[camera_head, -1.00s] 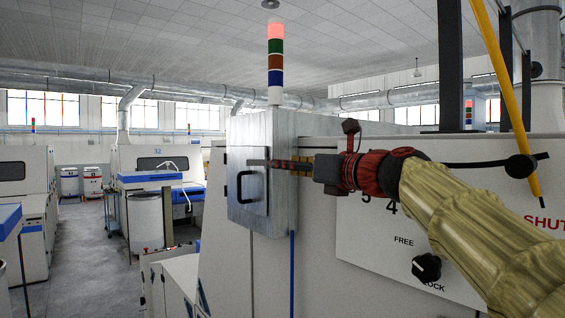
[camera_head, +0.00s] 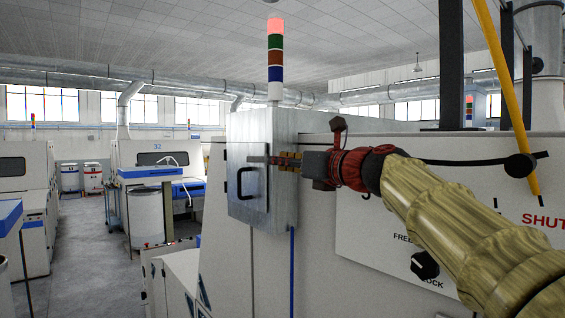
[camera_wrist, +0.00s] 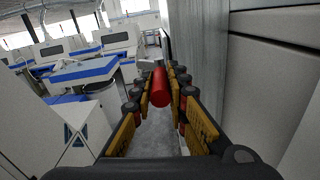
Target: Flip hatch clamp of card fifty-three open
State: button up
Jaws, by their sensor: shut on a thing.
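A grey metal box (camera_head: 283,212) on the machine's near corner has a closed hatch door (camera_head: 242,205) with a black pull handle (camera_head: 240,184). A grey clamp bar (camera_head: 256,159) lies roughly level across the door's upper part. My gripper (camera_head: 287,161) is at the right of this bar, beside the box's side face. In the wrist view its orange-padded fingers are shut on a red cylindrical clamp handle (camera_wrist: 160,88), whose round end faces the camera. The fingers hide most of the handle in the head view. How it joins the bar is not clear.
A panel with a black knob (camera_head: 425,264) marked FREE and a yellow pole (camera_head: 507,90) stand at the right, near my arm. A stack light (camera_head: 275,60) rises above the box. An open aisle (camera_head: 88,255) runs at the left between machines.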

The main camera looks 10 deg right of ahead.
grip_shut()
jog(key=shift+d, duration=0.1)
dwell(0.3)
jog(key=shift+w+d+n+g+y, duration=0.25)
jog(key=shift+n+g+y, duration=0.3)
jog(key=shift+y, duration=0.25)
jog(key=o, duration=0.6)
grip_release()
jog(key=shift+o, duration=0.3)
jog(key=shift+s, duration=0.1)
jog(key=v, duration=0.7)
jog(key=shift+d, duration=0.2)
jog(key=shift+s, duration=0.15)
